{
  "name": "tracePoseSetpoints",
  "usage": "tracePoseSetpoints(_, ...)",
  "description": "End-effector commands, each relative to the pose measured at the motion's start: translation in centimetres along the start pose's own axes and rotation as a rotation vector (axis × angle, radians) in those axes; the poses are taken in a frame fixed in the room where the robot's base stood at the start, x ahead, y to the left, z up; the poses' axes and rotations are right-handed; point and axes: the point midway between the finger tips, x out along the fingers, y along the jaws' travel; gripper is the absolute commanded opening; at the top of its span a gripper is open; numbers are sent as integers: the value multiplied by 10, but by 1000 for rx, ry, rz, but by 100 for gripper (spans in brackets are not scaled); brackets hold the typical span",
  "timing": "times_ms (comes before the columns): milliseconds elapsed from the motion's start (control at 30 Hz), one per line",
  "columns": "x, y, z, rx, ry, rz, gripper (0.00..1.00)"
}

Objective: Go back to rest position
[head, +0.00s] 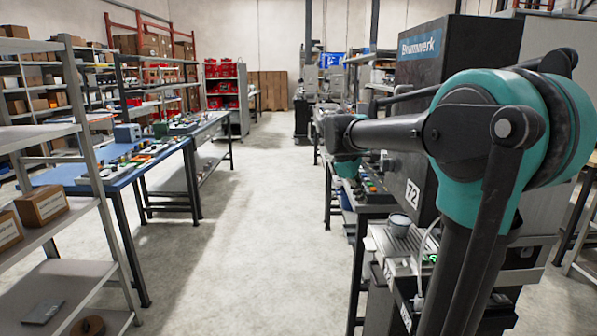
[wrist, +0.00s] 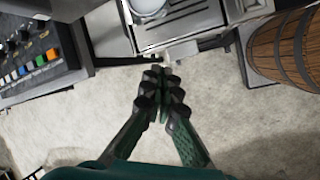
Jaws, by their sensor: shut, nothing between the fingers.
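My gripper (wrist: 160,82) shows in the wrist view with its dark, green-padded fingers brought together at the tips. Nothing is between them. They hang over the pale concrete floor, just in front of a grey drip tray on a dispenser machine. In the head view my teal and black arm fills the right side and reaches left across the dark machine. The gripper's fingers cannot be made out there.
A grey cup (head: 398,224) stands on the machine's tray below my arm. A wooden barrel (wrist: 285,48) and a button panel (wrist: 38,55) flank the gripper. Shelves (head: 45,140) and a blue-topped bench (head: 85,175) line the left. The middle aisle is clear.

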Motion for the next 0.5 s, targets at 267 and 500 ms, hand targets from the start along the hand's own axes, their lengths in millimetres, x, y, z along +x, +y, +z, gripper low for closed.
tracePoseSetpoints(267, 116, -154, 38, 597, 223, -122, 0)
tracePoseSetpoints(500, 167, -259, 58, 980, 343, -236, 0)
